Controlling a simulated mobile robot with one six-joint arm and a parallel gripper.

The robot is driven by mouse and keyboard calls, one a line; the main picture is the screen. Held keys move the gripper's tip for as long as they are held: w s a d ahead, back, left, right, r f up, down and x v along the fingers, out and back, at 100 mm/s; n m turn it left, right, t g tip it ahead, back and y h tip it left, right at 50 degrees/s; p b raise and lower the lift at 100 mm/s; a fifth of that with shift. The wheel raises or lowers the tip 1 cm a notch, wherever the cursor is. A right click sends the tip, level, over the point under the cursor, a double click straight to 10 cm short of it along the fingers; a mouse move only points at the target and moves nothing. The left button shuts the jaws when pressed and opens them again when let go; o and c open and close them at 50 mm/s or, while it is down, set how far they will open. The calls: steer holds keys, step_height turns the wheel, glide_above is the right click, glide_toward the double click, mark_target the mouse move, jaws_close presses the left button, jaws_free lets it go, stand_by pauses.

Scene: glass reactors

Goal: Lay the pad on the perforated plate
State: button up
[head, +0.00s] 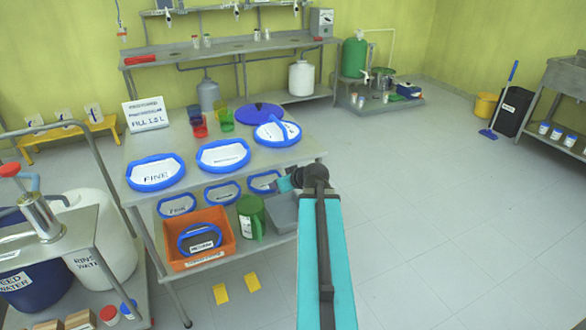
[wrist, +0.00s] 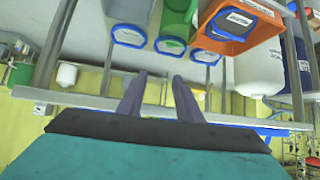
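Several white pads with blue rims lie on the metal table. One marked FINE (head: 155,173) is at the left, a second pad (head: 223,156) is in the middle, and a third pad (head: 277,132) with a raised blue strip is at the right. More blue-rimmed pads (head: 222,193) are on the shelf below. I cannot pick out the perforated plate for sure. My gripper (wrist: 160,76) is open in the wrist view, with nothing between its fingers.
Below the table are an orange crate (head: 178,251), a green jug (head: 251,218) and a grey bin (head: 283,214). A blue disc (head: 260,112) and coloured cups (head: 226,119) stand on the table. Water drums crowd the left.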

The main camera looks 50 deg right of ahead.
steer(key=s+a+f+n+g+y, duration=0.15)
steer(key=a+f+g, duration=0.25)
steer(key=a+f, duration=1.05)
steer(key=s+a+f+m+g+y, duration=0.1)
steer(key=s+a+f+g+y, duration=0.2)
steer(key=a+f, duration=1.1)
steer(key=s+a+f+g, duration=0.2)
steer(key=s+a+f, duration=0.2)
steer(key=s, duration=0.4)
steer(key=s+a+f+n+g+h, duration=0.1)
steer(key=s+a+f+g, duration=0.2)
steer(key=s+a+f, duration=0.2)
steer(key=s+a+f+n+g+h, duration=0.1)
steer(key=s+a+f+g, duration=0.2)
steer(key=s, duration=0.8)
steer(key=shift+s+a+f, duration=0.35)
steer(key=shift+a+f, duration=0.75)
steer(key=shift+a, duration=0.7)
